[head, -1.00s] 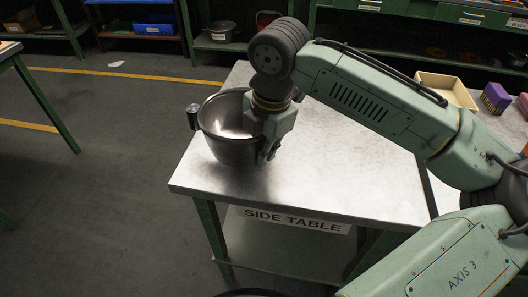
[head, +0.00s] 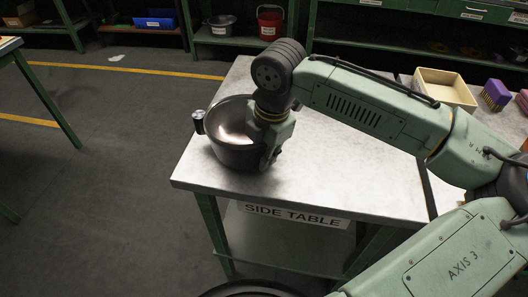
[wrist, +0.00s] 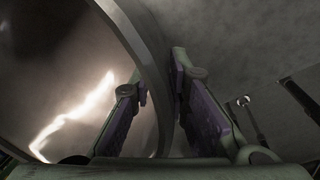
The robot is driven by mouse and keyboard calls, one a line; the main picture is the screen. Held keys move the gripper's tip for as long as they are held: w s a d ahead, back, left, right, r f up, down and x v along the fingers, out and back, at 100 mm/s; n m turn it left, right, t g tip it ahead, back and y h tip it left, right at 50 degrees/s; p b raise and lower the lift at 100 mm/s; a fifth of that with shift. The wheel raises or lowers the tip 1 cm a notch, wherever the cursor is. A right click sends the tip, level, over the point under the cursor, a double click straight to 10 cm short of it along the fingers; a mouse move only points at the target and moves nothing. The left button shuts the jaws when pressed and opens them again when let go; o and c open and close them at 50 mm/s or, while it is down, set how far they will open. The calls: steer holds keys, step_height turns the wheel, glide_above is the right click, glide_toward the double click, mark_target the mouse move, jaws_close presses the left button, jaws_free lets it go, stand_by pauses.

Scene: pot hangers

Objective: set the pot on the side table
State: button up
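The dark metal pot (head: 229,150) is upright at the left part of the side table (head: 330,172), its base at or very near the grey top. A dark handle (head: 198,121) sticks out at its left. My gripper (head: 270,162) is at the pot's right side. In the wrist view the pot's wall (wrist: 148,60) runs between my gripper's fingers (wrist: 160,105), one inside and one outside. The fingers look closed on the wall. Exact contact under the pot is hard to see.
A cream tray (head: 445,88) and a purple brush (head: 495,95) sit at the far right. A red bucket (head: 269,24) and another pot (head: 221,25) stand on the back shelf. The table's middle is clear; its left edge is close to the pot.

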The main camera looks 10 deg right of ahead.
steer(key=shift+o, duration=1.3)
steer(key=shift+r, duration=0.1)
step_height(320, 180, up, 12)
steer(key=s+d+b, duration=0.1)
steer(key=shift+s, duration=0.25)
